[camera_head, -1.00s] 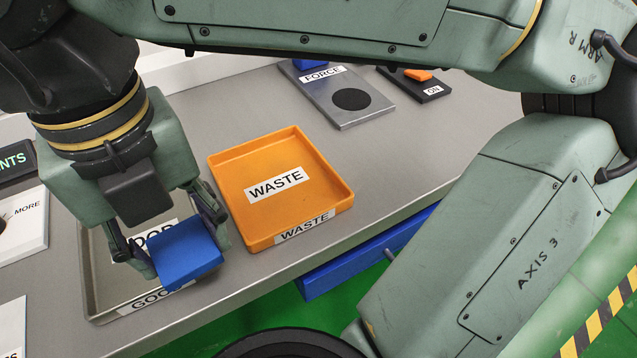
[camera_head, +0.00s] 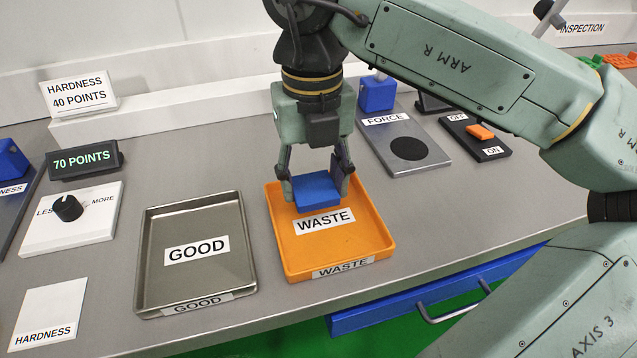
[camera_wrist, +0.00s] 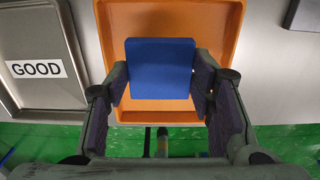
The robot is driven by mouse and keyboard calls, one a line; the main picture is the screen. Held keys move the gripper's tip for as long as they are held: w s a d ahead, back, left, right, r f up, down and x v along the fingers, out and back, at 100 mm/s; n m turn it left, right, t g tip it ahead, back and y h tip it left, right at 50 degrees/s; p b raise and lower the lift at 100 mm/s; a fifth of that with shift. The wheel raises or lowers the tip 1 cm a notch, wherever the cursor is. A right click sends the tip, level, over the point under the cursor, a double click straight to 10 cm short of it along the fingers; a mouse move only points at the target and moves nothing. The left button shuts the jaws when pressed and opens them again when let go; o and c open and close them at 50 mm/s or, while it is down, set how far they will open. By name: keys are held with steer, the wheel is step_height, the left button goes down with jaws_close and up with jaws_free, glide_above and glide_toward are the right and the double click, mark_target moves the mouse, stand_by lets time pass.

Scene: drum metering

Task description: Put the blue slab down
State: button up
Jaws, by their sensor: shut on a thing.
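The blue slab (camera_head: 317,191) is held between the fingers of my gripper (camera_head: 317,186). In the head view it is over the back part of the orange WASTE tray (camera_head: 372,239). The wrist view shows the slab (camera_wrist: 161,68) between both fingers, with the orange tray (camera_wrist: 225,15) beneath. Whether the slab touches the tray floor I cannot tell. The grey metal GOOD tray (camera_head: 152,265) stands empty to the left; it also shows at the left of the wrist view (camera_wrist: 75,95).
A FORCE plate (camera_head: 428,168) with a black disc and an ON/OFF switch panel (camera_head: 492,152) lie to the right. A dial box (camera_head: 95,228), a 70 POINTS display (camera_head: 85,160) and a HARDNESS card (camera_head: 48,312) are at left. A blue drawer (camera_head: 380,319) is below the table edge.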

mark_target(318, 181)
steer(key=shift+w+d, duration=0.15)
steer(key=shift+w, duration=0.2)
steer(key=f, duration=0.2)
steer(key=f+p, duration=0.1)
steer(key=shift+w+d+f, duration=0.1)
steer(key=shift+w+d, duration=0.05)
steer(key=shift+w, duration=0.15)
steer(key=shift+f, duration=0.25)
steer(key=shift+f, duration=0.2)
steer(key=o, duration=1.3)
steer(key=shift+c, duration=0.2)
steer(key=shift+r, duration=0.15)
steer(key=shift+r, duration=0.25)
step_height(318, 181, up, 12)
steer(key=shift+f, duration=0.15)
